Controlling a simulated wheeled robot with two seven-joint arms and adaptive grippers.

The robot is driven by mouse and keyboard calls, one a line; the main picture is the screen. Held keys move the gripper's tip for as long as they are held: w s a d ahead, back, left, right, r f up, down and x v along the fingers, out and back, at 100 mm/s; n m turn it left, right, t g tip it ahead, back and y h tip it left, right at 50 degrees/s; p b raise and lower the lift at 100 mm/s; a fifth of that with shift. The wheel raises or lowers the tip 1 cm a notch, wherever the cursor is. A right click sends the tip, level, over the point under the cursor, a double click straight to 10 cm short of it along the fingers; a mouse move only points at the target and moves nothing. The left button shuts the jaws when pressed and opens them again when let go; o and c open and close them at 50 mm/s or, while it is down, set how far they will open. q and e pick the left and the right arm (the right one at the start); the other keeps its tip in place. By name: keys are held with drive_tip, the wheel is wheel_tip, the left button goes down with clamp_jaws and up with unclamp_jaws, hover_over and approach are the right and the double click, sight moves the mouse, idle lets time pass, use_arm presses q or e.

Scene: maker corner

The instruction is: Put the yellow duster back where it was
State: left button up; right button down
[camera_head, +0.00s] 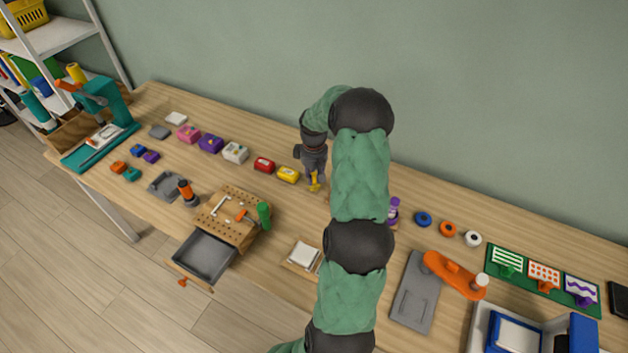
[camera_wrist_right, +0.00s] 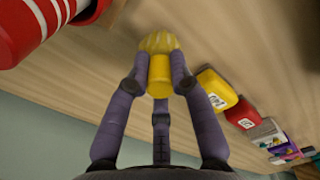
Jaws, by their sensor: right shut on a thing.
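The yellow duster (camera_head: 314,187) is at the fingertips of my right gripper (camera_head: 314,172), toward the back of the wooden workbench. In the right wrist view the duster (camera_wrist_right: 159,72) has a smooth yellow body and a ribbed, brush-like yellow end. The fingers of my right gripper (camera_wrist_right: 159,82) are closed around its body, and the ribbed end points away from the palm. Bench wood shows behind it; I cannot tell whether it touches the bench. My left gripper is not in view.
A yellow box (camera_head: 288,174) and a red box (camera_head: 264,164) stand just left of the gripper, in a row of small boxes. A red-and-white striped object (camera_wrist_right: 32,28) is close by in the wrist view. My right arm hides the middle of the bench (camera_head: 300,215).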

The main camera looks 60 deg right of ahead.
sight(314, 174)
drive_tip(key=shift+f, duration=0.35)
drive_tip(key=shift+f, duration=0.15)
drive_tip(key=c, duration=1.1)
unclamp_jaws()
wheel_tip(314, 174, up, 12)
drive_tip(key=p, duration=0.4)
